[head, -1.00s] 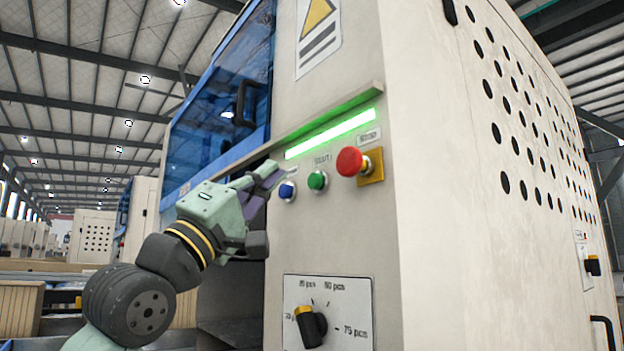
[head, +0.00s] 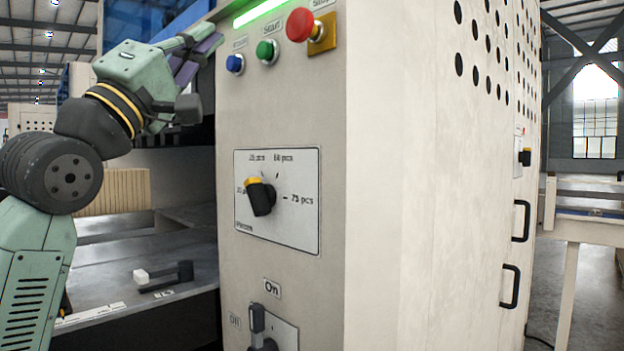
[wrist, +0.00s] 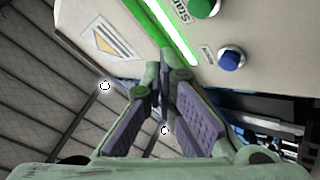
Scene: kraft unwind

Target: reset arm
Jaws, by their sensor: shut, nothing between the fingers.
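My gripper (head: 212,44) is shut and empty in the head view, raised at upper left beside the beige machine's control panel. Its fingertips are just left of and above the blue button (head: 235,64); I cannot tell the exact gap. In the wrist view my gripper's fingertips (wrist: 166,66) meet in front of the panel, below the green light strip (wrist: 155,32). The blue button (wrist: 231,59) and the green button (wrist: 203,7) show to their right. In the head view my arm is bent, rising from the lower left.
The panel holds a green button (head: 267,51), a red stop knob (head: 302,25), a pcs dial (head: 260,198) and a lower switch (head: 258,325) near an "On" label. A grey shelf (head: 110,262) lies left. Open floor (head: 590,285) shows at right.

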